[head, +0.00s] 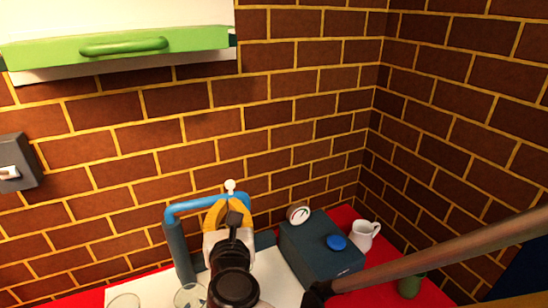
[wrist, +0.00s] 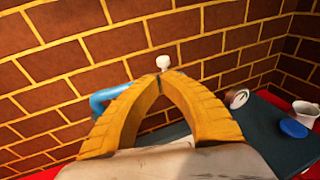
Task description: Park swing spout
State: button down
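The swing spout (head: 190,206) is a blue pipe on a dark grey-blue upright post (head: 178,250), at the lower middle of the head view. Its arm reaches right and bends down behind my gripper. A small white knob (head: 230,186) stands up near its right end; the knob also shows in the wrist view (wrist: 163,62). My gripper (head: 229,202) has orange fingers that come together at the knob's base, and it looks shut on the spout's knob stem. The fingers hide the contact and part of the pipe; the pipe's left part shows in the wrist view (wrist: 105,98).
A dark teal box (head: 312,250) with a dial (head: 298,214) and a blue button (head: 337,242) stands right of my gripper. A white pitcher (head: 363,235) is beyond it. Clear glasses (head: 188,295) stand near the post. Brick walls close off the back and right.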

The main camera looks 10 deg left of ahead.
aim_at(228, 194)
jog(key=x, duration=0.6)
jog(key=shift+w+b, duration=0.15)
jog(key=shift+b, duration=0.15)
jog(key=shift+w+a, duration=0.1)
jog(key=shift+w, duration=0.35)
